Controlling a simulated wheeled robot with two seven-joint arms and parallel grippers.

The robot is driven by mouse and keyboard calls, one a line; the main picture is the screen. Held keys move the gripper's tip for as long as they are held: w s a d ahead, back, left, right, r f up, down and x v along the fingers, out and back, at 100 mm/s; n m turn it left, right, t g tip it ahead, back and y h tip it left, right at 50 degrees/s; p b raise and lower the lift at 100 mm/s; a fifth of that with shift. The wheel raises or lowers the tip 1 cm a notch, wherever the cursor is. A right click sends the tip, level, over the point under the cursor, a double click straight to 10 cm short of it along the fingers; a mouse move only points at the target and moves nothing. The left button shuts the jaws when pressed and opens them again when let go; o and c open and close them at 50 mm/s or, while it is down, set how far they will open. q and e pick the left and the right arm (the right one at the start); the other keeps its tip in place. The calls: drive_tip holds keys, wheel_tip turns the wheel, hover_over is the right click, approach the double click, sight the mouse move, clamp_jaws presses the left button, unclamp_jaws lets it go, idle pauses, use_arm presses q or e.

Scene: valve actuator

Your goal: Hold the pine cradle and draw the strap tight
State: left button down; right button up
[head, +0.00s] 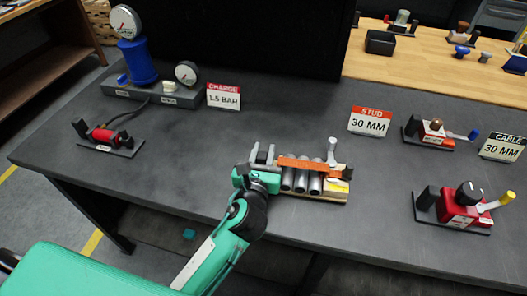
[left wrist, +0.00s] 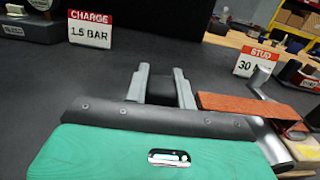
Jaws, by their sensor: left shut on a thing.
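The pine cradle (head: 312,197) lies near the front edge of the dark bench, with several grey cylinders (head: 301,182) side by side on it. The orange strap (head: 308,165) runs across their tops; it also shows in the left wrist view (left wrist: 245,105). A grey lever (head: 332,150) stands up at the strap's right end. My left gripper (head: 263,156) is at the cradle's left end, its two grey fingers shut on a dark block (left wrist: 161,90) there. My gripper's body hides where that block meets the cradle. My right gripper is not in view.
Signs stand at the back: charge (head: 223,96), stud (head: 369,121) and cable (head: 502,148). Red devices (head: 465,205) sit at the right, another (head: 102,136) at the left. A gauge with a blue base (head: 138,62) stands back left.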

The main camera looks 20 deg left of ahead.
use_arm(q)
drive_tip(key=shift+f, duration=0.55)
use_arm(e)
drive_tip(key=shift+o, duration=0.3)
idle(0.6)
